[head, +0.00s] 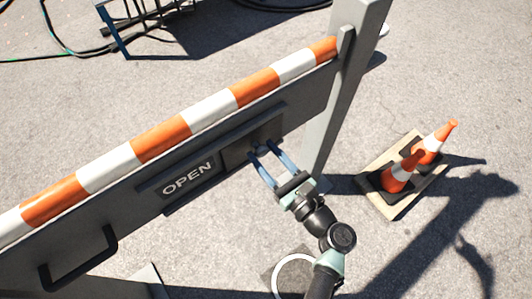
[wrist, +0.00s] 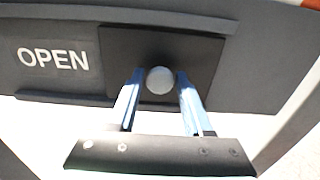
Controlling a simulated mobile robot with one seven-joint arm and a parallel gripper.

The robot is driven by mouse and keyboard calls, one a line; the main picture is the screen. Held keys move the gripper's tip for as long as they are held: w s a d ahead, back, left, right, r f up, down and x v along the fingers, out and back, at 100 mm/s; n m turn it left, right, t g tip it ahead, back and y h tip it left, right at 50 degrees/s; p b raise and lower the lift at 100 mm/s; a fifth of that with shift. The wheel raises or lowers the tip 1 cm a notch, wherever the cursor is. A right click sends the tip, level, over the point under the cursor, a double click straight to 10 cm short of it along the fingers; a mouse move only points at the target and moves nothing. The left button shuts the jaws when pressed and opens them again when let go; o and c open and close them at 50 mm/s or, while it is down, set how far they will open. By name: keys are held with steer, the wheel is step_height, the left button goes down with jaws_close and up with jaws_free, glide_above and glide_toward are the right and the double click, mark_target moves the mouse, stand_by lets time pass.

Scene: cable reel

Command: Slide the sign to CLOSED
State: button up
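The sign on the barrier shows the word OPEN (head: 188,180) at its left part; the word also shows in the wrist view (wrist: 53,60). A dark sliding cover (head: 237,153) sits over the right part of the sign, and it fills the middle of the wrist view (wrist: 120,45). A round pale knob (wrist: 159,80) stands out from the cover. My gripper (wrist: 158,78) is open, with one blue finger on each side of the knob. In the head view my gripper (head: 261,155) reaches the cover from the front right. I cannot tell whether the fingers touch the knob.
The barrier has an orange and white striped top rail (head: 160,138) and a dark handle (head: 80,262) at lower left. A grey post (head: 345,85) stands right of the sign. Two traffic cones (head: 398,176) stand on a wooden board (head: 408,205) at right. The ground in front is mostly clear.

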jaws_close()
stand_by(1.1)
